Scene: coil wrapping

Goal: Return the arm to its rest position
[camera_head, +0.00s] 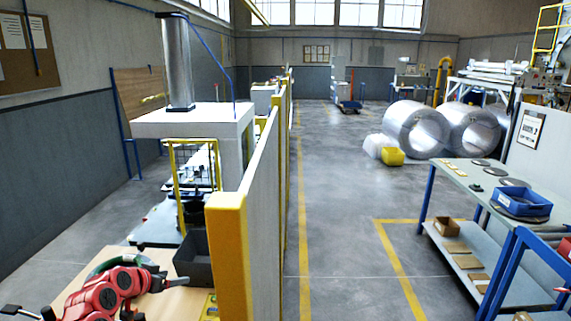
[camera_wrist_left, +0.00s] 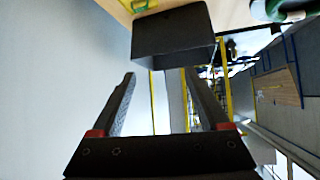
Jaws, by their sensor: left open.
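My left gripper (camera_head: 165,296) is at the lower left of the head view, at the end of my red arm, over the wooden bench top (camera_head: 180,301). In the left wrist view my left gripper (camera_wrist_left: 160,82) has its two dark fingers spread well apart, with nothing between them. A dark open bin (camera_head: 193,262) stands on the bench just beyond it. The bin (camera_wrist_left: 172,33) also shows past the fingertips in the wrist view, apart from them. My right gripper is not seen.
A partition with a yellow end post (camera_head: 228,255) stands right of the bench. A green ring (camera_head: 112,265) lies beside my arm. A white machine (camera_head: 190,122) stands behind. The grey aisle (camera_head: 340,200) is clear; a worktable (camera_head: 470,178) with a blue tray (camera_head: 521,201) is at right.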

